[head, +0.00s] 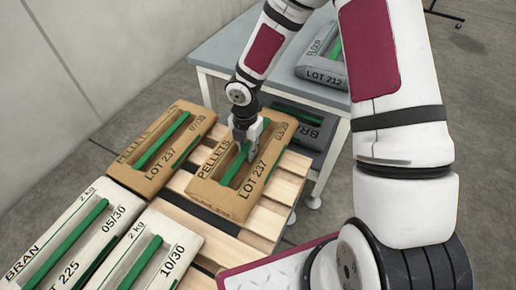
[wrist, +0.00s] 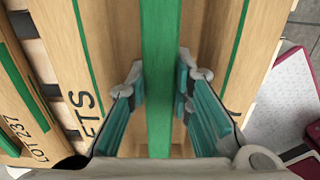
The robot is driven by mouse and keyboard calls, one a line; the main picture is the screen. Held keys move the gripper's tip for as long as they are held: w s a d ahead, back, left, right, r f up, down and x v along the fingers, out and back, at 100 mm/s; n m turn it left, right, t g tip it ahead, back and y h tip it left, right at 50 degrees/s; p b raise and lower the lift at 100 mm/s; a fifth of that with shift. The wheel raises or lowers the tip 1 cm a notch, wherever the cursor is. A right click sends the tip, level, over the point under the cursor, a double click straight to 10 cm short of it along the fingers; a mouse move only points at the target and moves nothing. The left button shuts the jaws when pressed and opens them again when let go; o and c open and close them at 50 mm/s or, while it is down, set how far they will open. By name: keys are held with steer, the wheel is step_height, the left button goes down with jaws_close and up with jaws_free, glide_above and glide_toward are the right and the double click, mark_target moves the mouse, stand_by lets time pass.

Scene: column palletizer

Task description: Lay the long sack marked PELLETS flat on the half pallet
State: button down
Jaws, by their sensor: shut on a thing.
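A long brown sack marked PELLETS (head: 225,191), with LOT 237 and a green strip along its middle, lies flat and level over the wooden half pallet (head: 272,217). I cannot tell whether it touches the slats. My gripper (head: 243,150) points down onto the sack's middle and is shut on its raised green strip. In the wrist view the fingers (wrist: 162,95) stand on both sides of the green strip (wrist: 159,60). A second brown PELLETS sack (head: 134,184) lies to the left at the pallet's back corner.
Two pale sacks, one marked BRAN (head: 52,246) and one beside it (head: 137,266), lie at the front left. Bare slats show right of the held sack.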

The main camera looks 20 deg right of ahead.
mark_target(213, 153)
steer(key=a, duration=0.3)
steer(key=w+a+b, duration=0.1)
steer(key=a, duration=0.3)
steer(key=a+f+b, duration=0.1)
steer(key=a, duration=0.2)
steer(key=shift+w+a, duration=0.15)
steer(key=shift+w, duration=0.25)
steer(key=shift+f+b, duration=0.8)
steer(key=shift+f, duration=0.85)
steer(key=shift+f, duration=0.15)
steer(key=c, duration=1.4)
jaws_free()
steer(key=shift+s, duration=0.1)
steer(key=shift+c, duration=0.2)
step_height(213, 153, up, 12)
steer(key=p, duration=0.4)
